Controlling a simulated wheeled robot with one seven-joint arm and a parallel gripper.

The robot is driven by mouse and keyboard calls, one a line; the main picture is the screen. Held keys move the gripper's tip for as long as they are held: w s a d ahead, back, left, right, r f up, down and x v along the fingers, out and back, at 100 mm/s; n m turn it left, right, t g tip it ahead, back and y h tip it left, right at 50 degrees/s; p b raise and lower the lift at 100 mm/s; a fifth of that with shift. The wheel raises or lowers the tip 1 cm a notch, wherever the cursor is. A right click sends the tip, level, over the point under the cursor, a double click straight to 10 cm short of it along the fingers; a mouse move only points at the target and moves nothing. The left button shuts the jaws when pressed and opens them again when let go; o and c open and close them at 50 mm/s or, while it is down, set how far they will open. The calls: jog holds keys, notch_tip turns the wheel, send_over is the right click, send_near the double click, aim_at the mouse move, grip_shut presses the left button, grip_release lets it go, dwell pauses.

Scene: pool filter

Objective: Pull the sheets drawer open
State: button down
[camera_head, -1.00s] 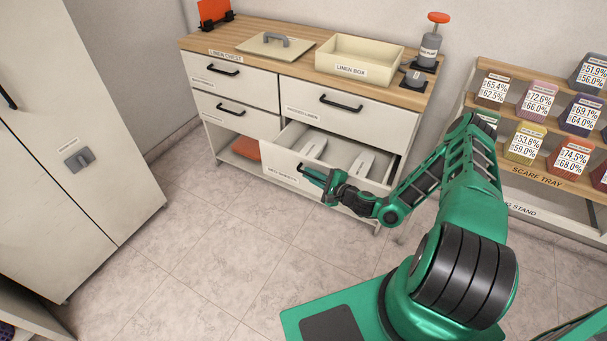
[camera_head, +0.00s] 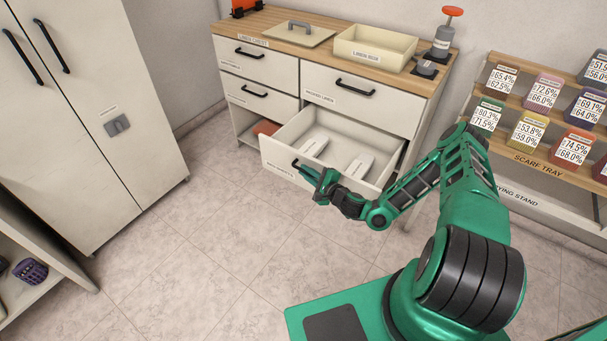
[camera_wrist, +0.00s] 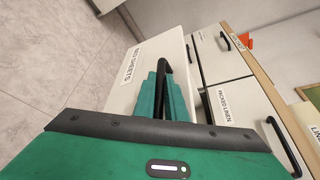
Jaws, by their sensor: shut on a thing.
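The sheets drawer (camera_head: 277,163) is the lower right drawer of the wooden-topped chest and stands well out from it. My gripper (camera_head: 306,171) is at the drawer front, shut on the black drawer handle (camera_wrist: 164,68). In the wrist view the green fingers (camera_wrist: 162,95) close around the handle, hiding part of it.
A tall cabinet (camera_head: 100,100) stands left. Tiled floor before the drawer is clear.

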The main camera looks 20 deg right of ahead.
jog(key=shift+s+f, duration=0.15)
jog(key=shift+f, duration=0.05)
jog(key=c, duration=2.1)
grip_release()
jog(key=shift+a, duration=0.3)
jog(key=shift+r, duration=0.1)
jog(key=v, duration=1)
jog(key=shift+s, duration=0.2)
